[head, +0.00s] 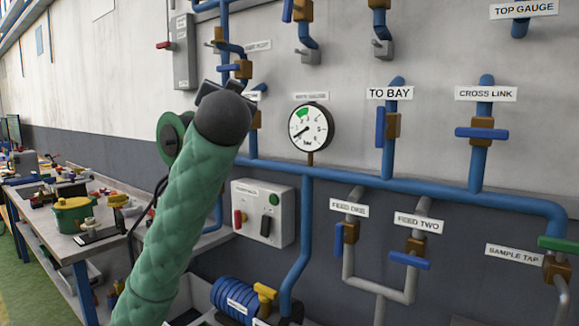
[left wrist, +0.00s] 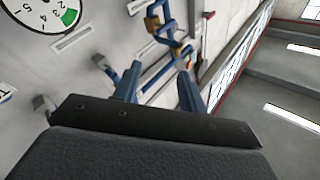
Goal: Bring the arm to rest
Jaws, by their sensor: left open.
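My left arm (head: 175,225), in a green quilted sleeve, rises from the bottom of the head view in front of the pipe wall. Its dark wrist hides most of my left gripper (head: 222,88), which points toward the wall. In the left wrist view both fingers of my left gripper (left wrist: 158,88) show, apart, with nothing held between them. Blue pipes and brown fittings show beyond the fingers; I cannot tell how far off. My right gripper is in neither view.
A round gauge (head: 311,131) is right of my wrist. A blue-handled TO BAY valve (head: 387,128) and CROSS LINK valve (head: 482,133) are farther right. A switch box (head: 263,212) sits below the gauge. A cluttered workbench (head: 78,243) stands at left.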

